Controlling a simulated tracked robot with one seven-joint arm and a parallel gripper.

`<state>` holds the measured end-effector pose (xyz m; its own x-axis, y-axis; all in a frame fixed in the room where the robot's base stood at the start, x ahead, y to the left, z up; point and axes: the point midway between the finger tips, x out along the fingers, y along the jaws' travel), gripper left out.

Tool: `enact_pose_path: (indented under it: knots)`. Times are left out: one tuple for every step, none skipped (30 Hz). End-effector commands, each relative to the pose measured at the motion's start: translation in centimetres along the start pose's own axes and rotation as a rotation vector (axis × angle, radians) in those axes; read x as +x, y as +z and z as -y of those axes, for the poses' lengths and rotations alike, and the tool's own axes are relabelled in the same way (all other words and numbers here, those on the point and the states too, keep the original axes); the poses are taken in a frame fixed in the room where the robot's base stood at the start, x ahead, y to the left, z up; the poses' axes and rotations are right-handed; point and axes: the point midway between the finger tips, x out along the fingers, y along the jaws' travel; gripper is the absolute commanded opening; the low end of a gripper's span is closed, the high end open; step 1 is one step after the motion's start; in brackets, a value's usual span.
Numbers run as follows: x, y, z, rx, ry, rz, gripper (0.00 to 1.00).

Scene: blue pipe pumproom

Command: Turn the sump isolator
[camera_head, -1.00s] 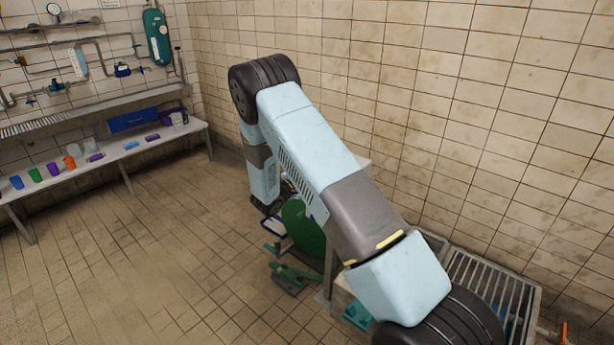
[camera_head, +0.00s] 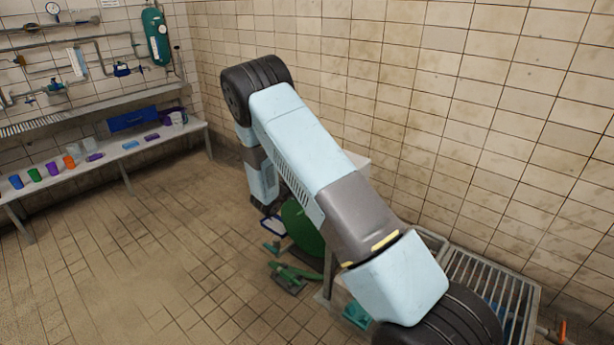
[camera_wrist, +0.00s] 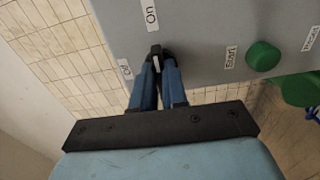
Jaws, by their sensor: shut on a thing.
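In the wrist view a grey panel (camera_wrist: 205,30) shows with a small black switch knob (camera_wrist: 155,50) bearing a white pointer mark. "On" and "Off" labels stand around the knob. My gripper (camera_wrist: 157,62) has its two blue fingers closed on the knob, and the fingertips partly cover it. The pointer lies roughly between the fingers; its exact setting is hard to tell.
A green "Start" button (camera_wrist: 263,56) sits beside the knob on the panel. Green machinery (camera_head: 300,228) stands under my arm. A metal grating (camera_head: 490,285) is at lower right. A bench with cups (camera_head: 110,157) stands at left. The floor between is clear.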

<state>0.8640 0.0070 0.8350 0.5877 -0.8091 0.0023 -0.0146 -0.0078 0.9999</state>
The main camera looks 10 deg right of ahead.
Motion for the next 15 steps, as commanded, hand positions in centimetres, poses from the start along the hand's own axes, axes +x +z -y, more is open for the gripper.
enact_pose_path:
  knots:
    - [0.02, 0.49, 0.57, -0.008, -0.009, 0.007, 0.0]
    - [0.02, 0.5, 0.58, -0.008, -0.009, 0.007, 0.0]
    - [0.02, 0.5, 0.58, -0.008, -0.009, 0.007, 0.0]
    - [0.02, 0.49, 0.59, -0.008, -0.009, 0.007, 0.0]
    - [0.02, 0.5, 0.59, -0.008, -0.009, 0.007, 0.0]
    - [0.01, 0.5, 0.6, -0.008, -0.009, 0.007, 0.0]
    - [0.01, 0.5, 0.61, -0.008, -0.01, 0.007, 0.15]
    - [0.01, 0.5, 0.6, -0.008, -0.009, 0.007, 0.18]
    - [0.01, 0.48, 0.58, -0.008, -0.009, 0.007, 0.21]
    - [0.01, 0.45, 0.54, -0.008, -0.008, 0.006, 0.24]
    - [0.01, 0.41, 0.5, -0.007, -0.008, 0.006, 0.27]
    - [0.01, 0.36, 0.45, -0.006, -0.007, 0.005, 0.31]
    - [0.0, 0.32, 0.41, -0.006, -0.007, 0.004, 0.34]
    - [0.0, 0.29, 0.38, -0.005, -0.006, 0.004, 0.37]
    - [0.0, 0.25, 0.34, -0.005, -0.006, 0.003, 0.38]
